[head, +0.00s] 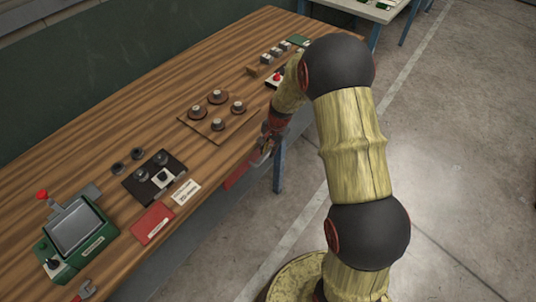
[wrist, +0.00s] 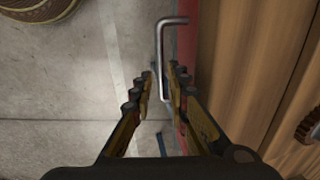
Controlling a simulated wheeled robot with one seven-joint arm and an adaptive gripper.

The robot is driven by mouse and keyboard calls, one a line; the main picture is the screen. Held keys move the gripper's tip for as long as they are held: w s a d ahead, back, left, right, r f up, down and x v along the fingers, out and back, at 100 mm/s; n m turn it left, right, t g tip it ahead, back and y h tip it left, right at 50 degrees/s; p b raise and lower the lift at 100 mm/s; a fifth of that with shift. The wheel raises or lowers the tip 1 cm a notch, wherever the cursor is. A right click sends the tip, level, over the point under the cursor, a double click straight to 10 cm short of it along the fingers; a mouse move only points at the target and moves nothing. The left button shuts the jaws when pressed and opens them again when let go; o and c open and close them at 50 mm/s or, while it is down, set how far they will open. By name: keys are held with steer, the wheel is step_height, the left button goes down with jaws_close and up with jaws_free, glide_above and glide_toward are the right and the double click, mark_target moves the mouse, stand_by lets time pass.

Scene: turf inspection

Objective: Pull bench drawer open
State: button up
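The bench drawer has a red front (head: 238,175) just below the front edge of the wooden bench top. In the wrist view its red front (wrist: 186,40) is a narrow strip along the wood, and a grey metal bar handle (wrist: 161,50) stands out from it. My gripper (wrist: 162,76) is at the handle, with one finger on each side of the bar. The fingers are parted, with small gaps visible beside the bar; firm contact is not visible. In the head view my gripper (head: 265,150) is partly hidden by my arm. The drawer's inside is not visible.
The bench top (head: 100,130) holds a green device (head: 75,235), a red booklet (head: 153,223), a black tray (head: 150,185) and a wooden board with several round pieces (head: 205,125). A blue bench leg (head: 279,170) stands near my gripper. Concrete floor (head: 460,150) is open to the right.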

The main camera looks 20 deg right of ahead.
steer(key=shift+w+a+f, duration=0.1)
steer(key=shift+w+f, duration=0.1)
steer(key=shift+f, duration=0.9)
jaws_close()
